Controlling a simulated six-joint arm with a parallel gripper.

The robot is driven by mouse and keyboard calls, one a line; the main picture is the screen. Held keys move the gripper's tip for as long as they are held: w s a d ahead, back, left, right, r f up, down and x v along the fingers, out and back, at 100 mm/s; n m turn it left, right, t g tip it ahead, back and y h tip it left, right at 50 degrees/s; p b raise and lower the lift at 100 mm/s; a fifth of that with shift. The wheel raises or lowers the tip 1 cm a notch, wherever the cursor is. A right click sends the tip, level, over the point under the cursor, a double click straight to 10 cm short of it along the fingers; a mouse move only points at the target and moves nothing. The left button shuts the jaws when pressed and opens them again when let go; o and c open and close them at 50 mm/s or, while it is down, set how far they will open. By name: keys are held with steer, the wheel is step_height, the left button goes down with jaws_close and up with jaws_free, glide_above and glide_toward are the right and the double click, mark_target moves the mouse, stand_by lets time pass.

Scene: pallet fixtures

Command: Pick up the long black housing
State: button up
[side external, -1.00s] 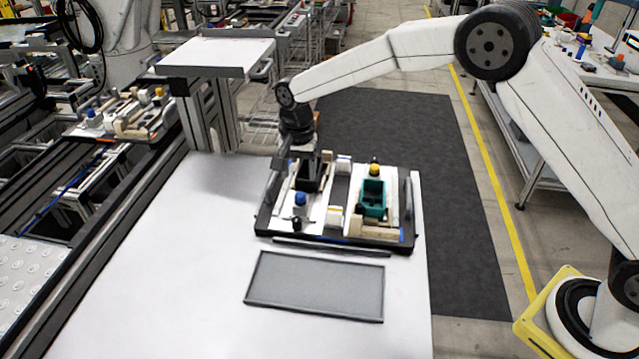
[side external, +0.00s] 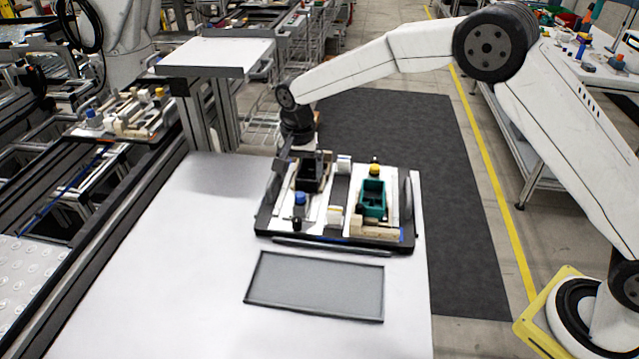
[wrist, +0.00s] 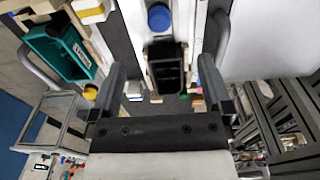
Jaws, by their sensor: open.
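The long black housing (side external: 309,182) sits in the left part of the pallet fixture (side external: 262,222), behind a blue-capped part. In the wrist view the housing (wrist: 167,72) is an open-topped black box with inner dividers, lying between the two fingers. My gripper (side external: 306,157) is above the housing at the back of the pallet. Its fingers (wrist: 163,70) are wide apart, with visible gaps on both sides of the housing, and hold nothing. The exact height of the fingertips over the housing is hard to tell.
A teal housing (side external: 372,198) and a yellow-capped part (side external: 375,169) stand on the pallet's right half. The blue-capped part (side external: 300,199) is close in front of the black housing. Upright handles flank the pallet. A grey flat plate (side external: 315,286) lies in front on the white table.

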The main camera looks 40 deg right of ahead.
mark_target(309, 173)
steer(key=shift+w+d+f+t+h, duration=0.45)
steer(key=shift+w+d+f, duration=0.1)
steer(key=shift+w+d, duration=0.45)
steer(key=shift+w+d+f+t+h, duration=0.5)
steer(key=shift+w+d, duration=0.35)
steer(key=shift+w, duration=0.1)
steer(key=shift+w+d+f+t+h, duration=0.45)
steer(key=shift+w+d+f, duration=0.1)
steer(key=shift+w+d, duration=0.45)
steer(key=shift+x, duration=2.6)
steer(key=c, duration=1.2)
steer(key=shift+r, duration=0.2)
